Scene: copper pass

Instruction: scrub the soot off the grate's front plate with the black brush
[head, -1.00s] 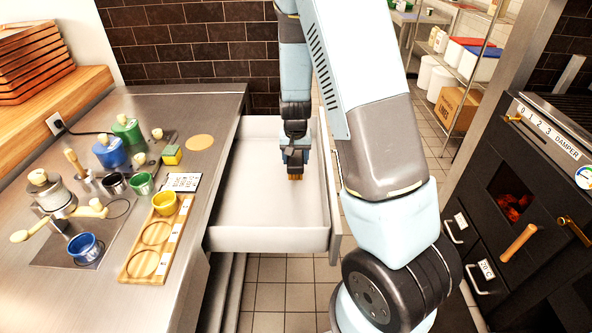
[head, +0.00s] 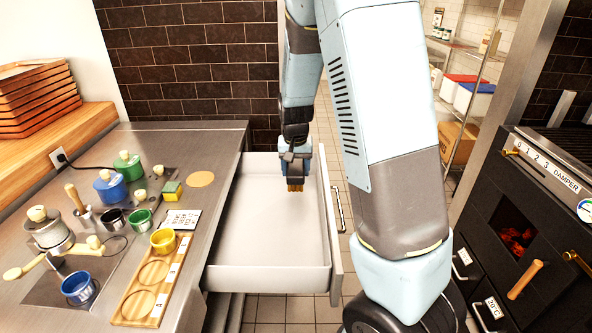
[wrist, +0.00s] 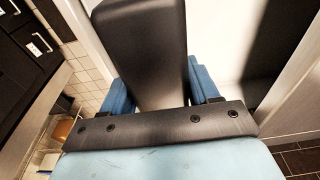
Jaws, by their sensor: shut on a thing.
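My gripper (head: 294,165) is shut on the black brush (wrist: 145,50), whose dark block fills the space between the blue fingers in the wrist view. In the head view the brush's brown bristles (head: 295,187) point down over the open white drawer. I cannot tell the exact height above the drawer floor. The black grate (head: 490,225) stands at the right, with glowing coals (head: 515,238) in its opening and wooden-handled fittings on its front. Soot on the front plate cannot be told from its dark surface.
The open drawer (head: 270,280) looks empty and juts out from the steel counter (head: 215,160). The counter holds pots, cups, a yellow-green sponge (head: 171,190) and a wooden board (head: 125,310). A shelf rack (head: 470,90) stands behind. Tiled floor lies between drawer and grate.

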